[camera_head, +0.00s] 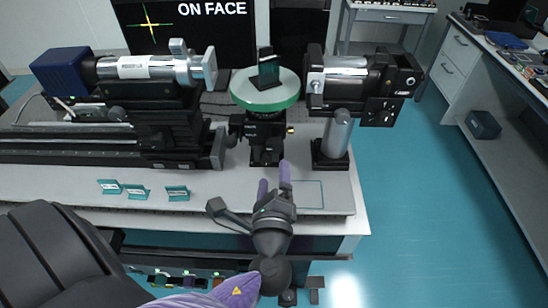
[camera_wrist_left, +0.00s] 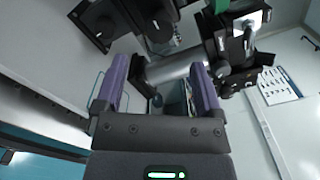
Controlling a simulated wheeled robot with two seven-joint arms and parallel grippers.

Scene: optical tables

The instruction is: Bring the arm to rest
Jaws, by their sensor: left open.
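My left gripper (camera_head: 274,186) is over the front edge of the optical table, with its two purple fingers apart and nothing seen between them. In the left wrist view the gripper (camera_wrist_left: 162,85) also shows open and empty, facing black mounts and a grey post (camera_wrist_left: 172,70). In the head view it is just in front of the rotary stage with the green-rimmed round platform (camera_head: 264,92), apart from it. A small dark block (camera_head: 268,68) stands on the platform. My right gripper is not in view.
A collimator-like tube (camera_head: 150,68) stands on the left and a black instrument (camera_head: 350,80) on a post on the right. Several small teal labelled holders (camera_head: 137,192) sit near the table's front edge. A monitor (camera_head: 190,28) reading ON FACE is behind. The blue floor (camera_head: 440,210) at right is clear.

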